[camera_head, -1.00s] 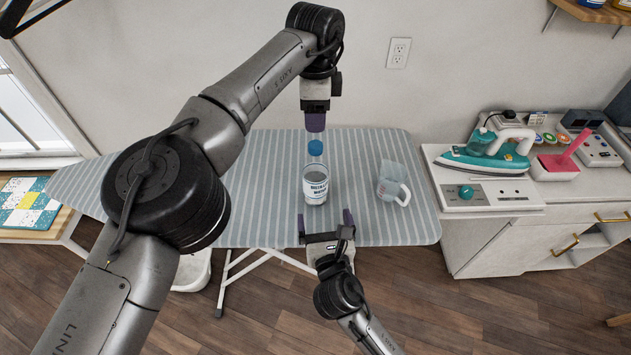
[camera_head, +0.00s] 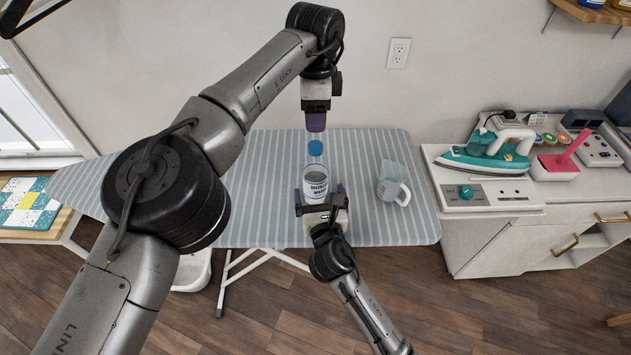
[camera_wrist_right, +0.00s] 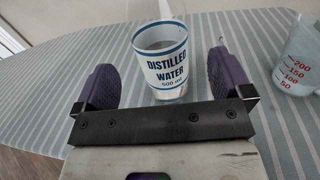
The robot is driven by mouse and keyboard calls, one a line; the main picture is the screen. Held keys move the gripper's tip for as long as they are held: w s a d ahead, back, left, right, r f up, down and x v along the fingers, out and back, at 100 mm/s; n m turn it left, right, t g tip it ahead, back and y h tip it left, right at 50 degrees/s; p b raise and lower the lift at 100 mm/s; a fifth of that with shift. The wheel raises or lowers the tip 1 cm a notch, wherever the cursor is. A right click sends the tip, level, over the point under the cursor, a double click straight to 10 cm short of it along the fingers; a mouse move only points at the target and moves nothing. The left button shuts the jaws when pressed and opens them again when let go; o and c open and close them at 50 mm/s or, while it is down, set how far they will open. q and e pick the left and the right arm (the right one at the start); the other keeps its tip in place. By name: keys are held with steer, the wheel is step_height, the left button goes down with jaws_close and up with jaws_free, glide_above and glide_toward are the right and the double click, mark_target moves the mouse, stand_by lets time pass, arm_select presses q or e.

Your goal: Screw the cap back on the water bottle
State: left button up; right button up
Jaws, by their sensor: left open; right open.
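The water bottle (camera_head: 315,184), clear with a "DISTILLED WATER" label, stands upright on the striped ironing board; it also shows in the right wrist view (camera_wrist_right: 165,72). The blue cap (camera_head: 315,148) shows above and behind the bottle in the head view, just below my left gripper (camera_head: 315,130). My left gripper is open; its finger gap is not clear, and I cannot tell what supports the cap. My right gripper (camera_head: 323,198) is open, low at the bottle's near side. In the right wrist view its purple fingers (camera_wrist_right: 165,82) are on either side of the bottle, with visible gaps.
A clear measuring jug (camera_head: 393,183) stands on the ironing board (camera_head: 260,215) right of the bottle. The board left of the bottle is clear.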

mark_target(316, 174)
steer(key=shift+w+a, duration=0.2)
steer(key=shift+w, duration=0.9)
steer(key=shift+w+a, duration=0.15)
steer(key=shift+w, duration=0.95)
steer(key=shift+w+a, duration=0.2)
steer(key=shift+w, duration=0.9)
steer(key=shift+c, duration=0.2)
